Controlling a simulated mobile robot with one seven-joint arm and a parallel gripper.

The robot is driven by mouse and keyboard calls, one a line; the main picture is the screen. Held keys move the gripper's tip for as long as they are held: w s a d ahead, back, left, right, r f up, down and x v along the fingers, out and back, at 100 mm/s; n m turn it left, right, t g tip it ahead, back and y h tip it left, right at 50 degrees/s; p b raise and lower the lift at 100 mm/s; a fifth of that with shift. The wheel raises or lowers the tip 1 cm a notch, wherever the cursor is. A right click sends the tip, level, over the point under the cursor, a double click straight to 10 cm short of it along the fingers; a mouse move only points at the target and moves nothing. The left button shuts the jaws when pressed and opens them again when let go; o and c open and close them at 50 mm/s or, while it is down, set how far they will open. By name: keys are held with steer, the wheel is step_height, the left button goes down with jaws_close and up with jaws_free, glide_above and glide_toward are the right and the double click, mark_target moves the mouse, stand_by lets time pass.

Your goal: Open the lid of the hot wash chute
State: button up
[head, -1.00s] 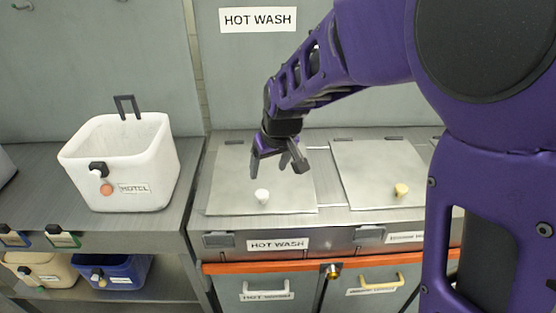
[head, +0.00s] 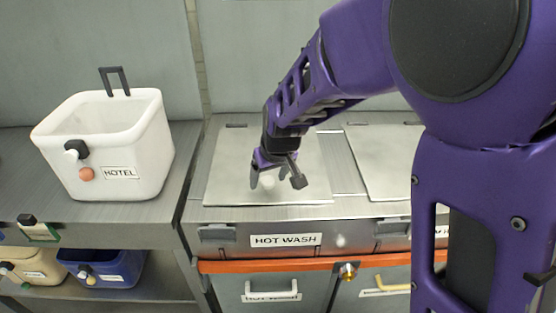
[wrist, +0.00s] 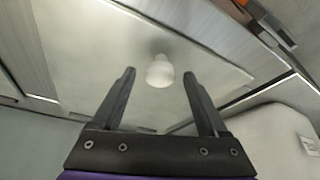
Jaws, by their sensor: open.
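The hot wash chute lid (head: 235,180) is a flat grey metal plate, lying closed on the counter above the HOT WASH label (head: 286,240). Its white knob (head: 267,184) is partly hidden behind my gripper in the head view. My gripper (head: 277,183) is open and points down over the front part of the lid. In the wrist view the white knob (wrist: 160,72) stands on the lid (wrist: 105,50), just beyond and between the open fingertips (wrist: 160,78). Nothing is held, and I cannot tell if a finger touches the knob.
A white HOTEL bin (head: 105,150) stands on the counter at left. A second lid (head: 385,160) lies to the right, partly behind my arm. An orange rail (head: 300,265) runs along the front above drawers with handles. A blue bin (head: 103,265) sits on the lower shelf.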

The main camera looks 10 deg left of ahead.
jaws_close()
stand_by(0.3)
steer(key=shift+r, duration=0.1)
stand_by(1.0)
